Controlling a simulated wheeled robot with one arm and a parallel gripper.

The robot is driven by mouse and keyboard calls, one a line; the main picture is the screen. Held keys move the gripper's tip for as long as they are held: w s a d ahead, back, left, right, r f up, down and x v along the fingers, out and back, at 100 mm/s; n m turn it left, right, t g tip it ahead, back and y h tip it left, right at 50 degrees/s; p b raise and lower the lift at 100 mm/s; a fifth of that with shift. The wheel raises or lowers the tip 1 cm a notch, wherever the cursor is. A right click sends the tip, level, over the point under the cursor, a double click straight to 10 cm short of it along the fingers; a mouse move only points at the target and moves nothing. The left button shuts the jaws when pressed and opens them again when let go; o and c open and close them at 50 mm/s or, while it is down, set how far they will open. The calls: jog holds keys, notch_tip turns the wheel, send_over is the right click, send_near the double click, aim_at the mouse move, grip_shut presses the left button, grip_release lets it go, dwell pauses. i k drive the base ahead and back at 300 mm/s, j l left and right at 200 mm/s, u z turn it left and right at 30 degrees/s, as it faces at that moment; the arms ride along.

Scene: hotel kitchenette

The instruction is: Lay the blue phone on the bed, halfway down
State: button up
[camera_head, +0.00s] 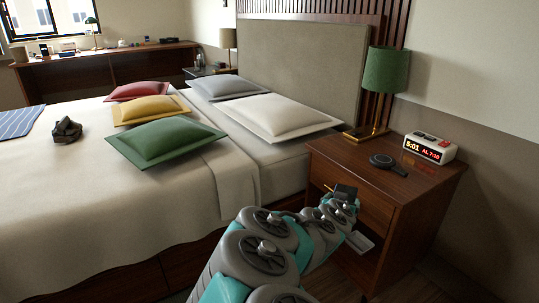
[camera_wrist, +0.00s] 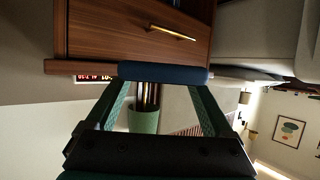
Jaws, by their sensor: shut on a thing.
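My gripper (camera_head: 343,200) is in front of the wooden nightstand, low beside the bed, and partly hidden by my arm in the head view. In the wrist view my gripper (camera_wrist: 165,80) is shut on the blue phone (camera_wrist: 164,71), which shows as a dark blue bar across the fingertips. In the head view the phone is small and hard to make out at the gripper. The bed (camera_head: 95,210), with a cream cover, fills the left of the head view. Its middle stretch is largely bare.
Red, yellow, green, grey and white pillows (camera_head: 285,115) lie near the headboard. A dark crumpled thing (camera_head: 66,130) and a blue striped cloth (camera_head: 20,121) lie on the bed. The nightstand (camera_head: 335,150) bears a green lamp (camera_head: 386,70), a round dark object (camera_head: 388,162) and a clock (camera_head: 430,146).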

aim_at(72, 188)
jog(key=k+j, duration=0.1)
jog(key=j, duration=0.3)
jog(key=k+j+z, duration=0.1)
jog(key=j, duration=0.3)
jog(key=k+j, duration=0.1)
jog(key=j, duration=0.25)
jog(key=k+j+z, duration=0.1)
jog(key=j, duration=0.3)
jog(key=k+j, duration=0.1)
jog(key=j, duration=0.7)
jog(key=k+j+z, duration=0.15)
jog(key=j, duration=0.25)
jog(key=k+j, duration=0.1)
jog(key=j, duration=0.3)
jog(key=k+j+z, duration=0.1)
jog(key=j, duration=0.3)
jog(key=k+j+z, duration=0.1)
jog(key=j, duration=0.25)
jog(key=i+j, duration=0.2)
jog(key=j, duration=0.1)
